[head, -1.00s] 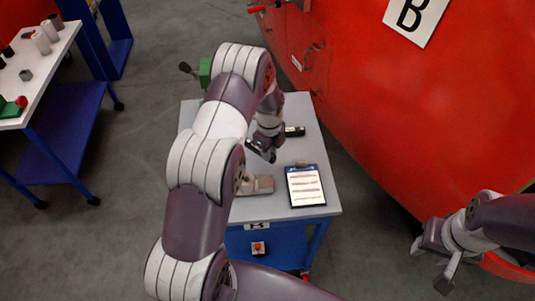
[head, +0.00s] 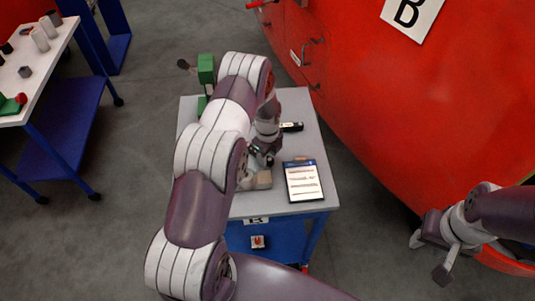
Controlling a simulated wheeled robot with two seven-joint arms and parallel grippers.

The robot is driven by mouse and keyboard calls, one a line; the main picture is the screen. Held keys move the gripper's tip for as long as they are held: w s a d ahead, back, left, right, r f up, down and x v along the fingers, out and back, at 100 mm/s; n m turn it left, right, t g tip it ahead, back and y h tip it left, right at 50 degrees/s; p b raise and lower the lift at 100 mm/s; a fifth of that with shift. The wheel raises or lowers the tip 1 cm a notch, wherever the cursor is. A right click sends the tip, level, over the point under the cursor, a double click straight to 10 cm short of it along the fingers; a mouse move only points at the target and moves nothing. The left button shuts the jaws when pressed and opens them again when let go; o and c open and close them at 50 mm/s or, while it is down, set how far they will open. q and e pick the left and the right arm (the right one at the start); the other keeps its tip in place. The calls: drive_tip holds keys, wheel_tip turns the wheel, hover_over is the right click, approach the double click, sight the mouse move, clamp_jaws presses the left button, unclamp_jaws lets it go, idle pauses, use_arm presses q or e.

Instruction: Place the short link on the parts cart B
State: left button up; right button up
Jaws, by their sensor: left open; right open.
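The cart with a grey top (head: 315,222) and blue frame stands in the middle; a partly hidden label on its front edge seems to read B. My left gripper (head: 263,157) is open above the cart top, just behind a tan block-like part (head: 262,180). My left arm hides some of that part, and I cannot tell whether they touch. A small dark piece with a pale label (head: 291,127) lies on the top, right of the gripper. I cannot tell which piece is the short link. My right gripper (head: 429,257) is open and empty, off the cart at the right.
A clipboard (head: 303,182) lies on the cart's right side. A green tool (head: 206,69) stands at its back left. A red nosecone (head: 420,120) marked B curves along the right. Another table (head: 45,85) with parts stands at left. Floor between is clear.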

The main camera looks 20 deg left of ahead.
use_arm(q)
drive_tip(key=shift+r, duration=0.35)
wheel_tip(320, 180, up, 11)
drive_tip(key=b, duration=0.2)
drive_tip(key=s+d+r+n, duration=0.4)
drive_tip(key=s+n, duration=0.6)
drive_tip(key=s+d+r+n+t, duration=0.1)
drive_tip(key=s+d+r+n, duration=0.3)
drive_tip(key=s+n, duration=0.6)
drive_tip(key=shift+s+r+n, duration=0.25)
drive_tip(key=shift+r+n, duration=0.05)
drive_tip(key=shift+r, duration=0.35)
